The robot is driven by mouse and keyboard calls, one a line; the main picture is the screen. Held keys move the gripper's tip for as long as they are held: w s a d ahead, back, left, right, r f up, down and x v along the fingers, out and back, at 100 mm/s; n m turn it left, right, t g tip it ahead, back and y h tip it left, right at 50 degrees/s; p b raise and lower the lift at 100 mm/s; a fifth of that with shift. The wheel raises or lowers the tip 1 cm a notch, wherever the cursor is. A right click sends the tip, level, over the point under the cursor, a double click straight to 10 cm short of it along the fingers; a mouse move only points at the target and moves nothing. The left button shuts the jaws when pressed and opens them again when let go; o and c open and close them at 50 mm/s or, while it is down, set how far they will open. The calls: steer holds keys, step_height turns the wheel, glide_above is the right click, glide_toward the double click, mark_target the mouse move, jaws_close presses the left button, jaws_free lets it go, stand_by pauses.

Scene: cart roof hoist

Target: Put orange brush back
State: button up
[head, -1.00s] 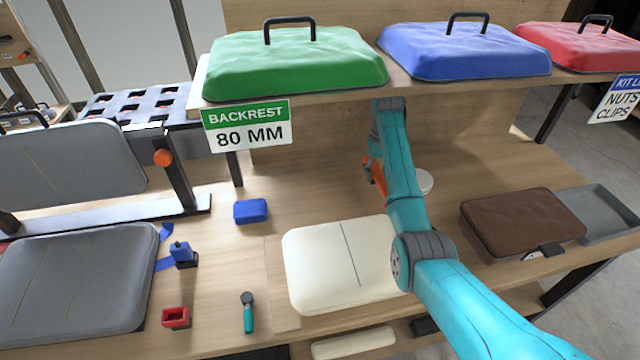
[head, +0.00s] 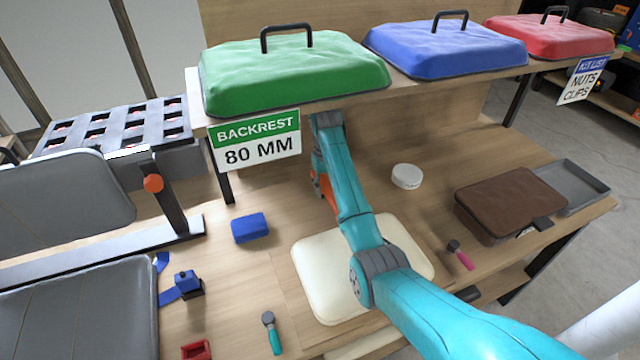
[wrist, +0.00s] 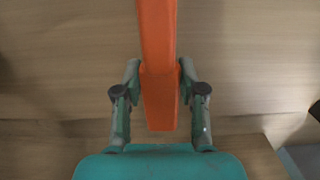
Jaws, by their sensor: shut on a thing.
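My gripper (wrist: 160,95) is shut on the orange brush (wrist: 158,50) in the wrist view. Its two fingers press on the sides of the orange body. The brush's far end runs out of the top of that view. In the head view the orange brush (head: 318,172) shows as a small orange part beside my teal arm, under the upper shelf and above the wooden bench.
The upper shelf carries a green pad (head: 290,75), a blue pad (head: 445,50) and a red pad (head: 550,37). On the bench are a cream pad (head: 318,275), a brown pad (head: 510,200), a white round tin (head: 406,176) and a blue block (head: 250,228). Bench around the tin is clear.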

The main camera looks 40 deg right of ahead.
steer(key=shift+f, duration=0.3)
steer(key=o, duration=1.2)
steer(key=shift+d, duration=0.1)
